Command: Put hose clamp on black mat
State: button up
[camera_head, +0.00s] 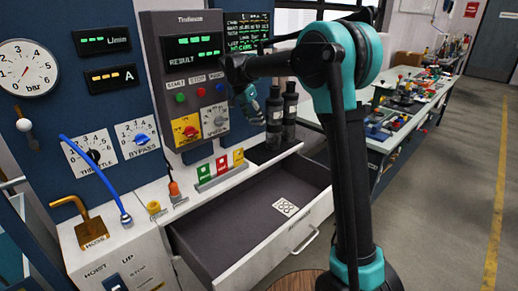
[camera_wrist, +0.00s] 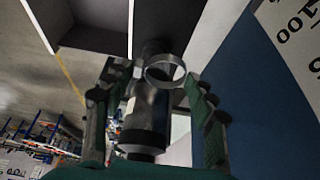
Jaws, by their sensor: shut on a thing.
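The hose clamp (camera_wrist: 165,70) is a thin metal ring between the fingertips of my gripper (camera_wrist: 155,85) in the wrist view. My gripper is shut on it. In the head view my gripper (camera_head: 247,103) is in front of the control panel, just left of two black cylinders; I cannot make out the clamp there. A dark patch, seemingly the black mat (camera_head: 262,155), lies on the counter around the cylinder bases, partly hidden. In the wrist view a dark cylinder (camera_wrist: 145,115) shows behind the clamp, between the fingers.
Two black cylinders (camera_head: 275,122) stand on the counter close to my gripper. The control panel (camera_head: 190,80) is behind it. An open drawer (camera_head: 240,222) with a dark floor and a white patterned card (camera_head: 286,207) juts out below. A cluttered workbench (camera_head: 400,105) is at right.

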aim_at(257, 155)
notch_tip(257, 155, down, 15)
jog(key=shift+f, duration=0.2)
dwell(0.3)
jog(key=shift+f, duration=0.15)
jog(key=o, duration=0.9)
